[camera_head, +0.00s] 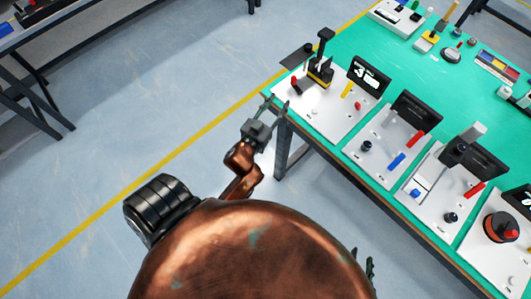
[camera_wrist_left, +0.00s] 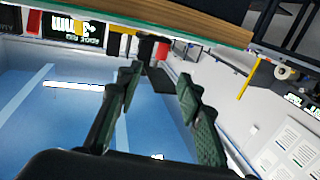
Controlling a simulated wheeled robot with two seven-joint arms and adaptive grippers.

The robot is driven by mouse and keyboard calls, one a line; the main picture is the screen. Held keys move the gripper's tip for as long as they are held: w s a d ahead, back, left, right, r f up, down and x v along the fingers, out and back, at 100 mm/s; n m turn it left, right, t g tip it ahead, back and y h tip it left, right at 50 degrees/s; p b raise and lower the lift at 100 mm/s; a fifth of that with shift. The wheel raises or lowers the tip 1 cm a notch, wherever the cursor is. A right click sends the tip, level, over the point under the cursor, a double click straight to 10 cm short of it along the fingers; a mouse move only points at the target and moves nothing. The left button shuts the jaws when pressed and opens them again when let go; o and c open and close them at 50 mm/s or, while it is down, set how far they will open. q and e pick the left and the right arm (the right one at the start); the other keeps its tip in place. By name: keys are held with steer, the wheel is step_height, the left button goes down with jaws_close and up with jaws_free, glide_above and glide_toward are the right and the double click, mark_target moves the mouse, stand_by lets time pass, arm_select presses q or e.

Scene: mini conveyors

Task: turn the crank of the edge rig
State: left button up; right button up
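The rig at the table's near-left corner (camera_head: 313,96) is a white panel with a black upright fixture (camera_head: 321,68), a dark flat arm (camera_head: 297,54) reaching out to the left, and a red knob. Which part is the crank is not clear. My left gripper (camera_head: 275,106) is open and empty, just off the table corner, below the rig in the head view. In the left wrist view its fingers (camera_wrist_left: 161,82) stand apart; a dark piece (camera_wrist_left: 160,81) hanging below the table edge shows in the gap, farther off. Dark fingers of my right gripper (camera_head: 369,264) peek out at lower right, mostly hidden.
The green table (camera_head: 420,75) carries more white panels with knobs, levers and displays to the right. Its wooden edge (camera_wrist_left: 190,32) runs across the top of the wrist view. A table leg (camera_head: 282,150) stands near my left gripper. Open floor lies to the left.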

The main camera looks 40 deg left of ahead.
arm_select(q)
steer(key=s+f+g+p, duration=0.1)
steer(key=s+f+g, duration=0.2)
steer(key=f, duration=1.2)
steer(key=s+f+m+g+h+p, duration=0.1)
steer(key=s+f+g, duration=0.3)
steer(key=f, duration=1)
steer(key=shift+d+f+h, duration=0.3)
steer(key=shift+d+f, duration=0.1)
